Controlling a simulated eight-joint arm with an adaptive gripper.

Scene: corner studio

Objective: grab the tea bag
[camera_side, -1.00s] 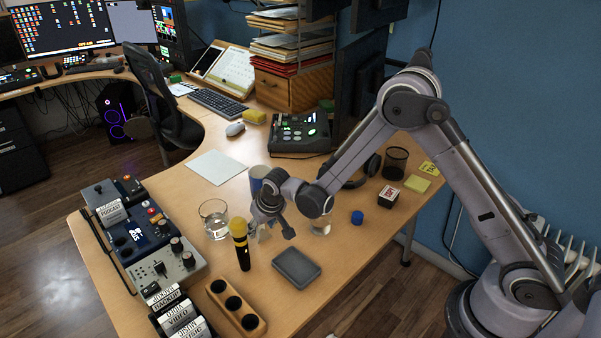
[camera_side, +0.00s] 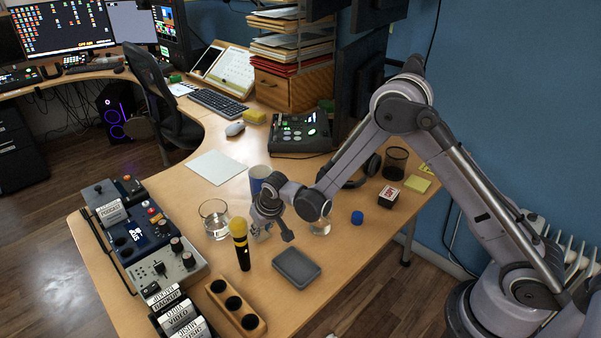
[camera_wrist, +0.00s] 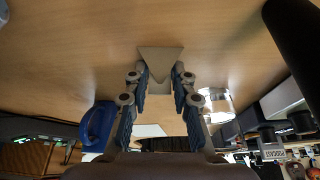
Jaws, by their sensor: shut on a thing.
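In the side view my gripper (camera_side: 270,222) is low over the desk, between the microphone and the blue mug. The tea bag is too small and covered there to make out clearly. I cannot tell whether it still touches the desk.
A yellow-topped black microphone (camera_side: 241,246) stands close in front. A clear glass (camera_side: 214,220) is to the left, a blue mug (camera_side: 258,178) behind. A grey case (camera_side: 296,267) lies to the front right. A blue cap (camera_side: 357,217) lies right.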

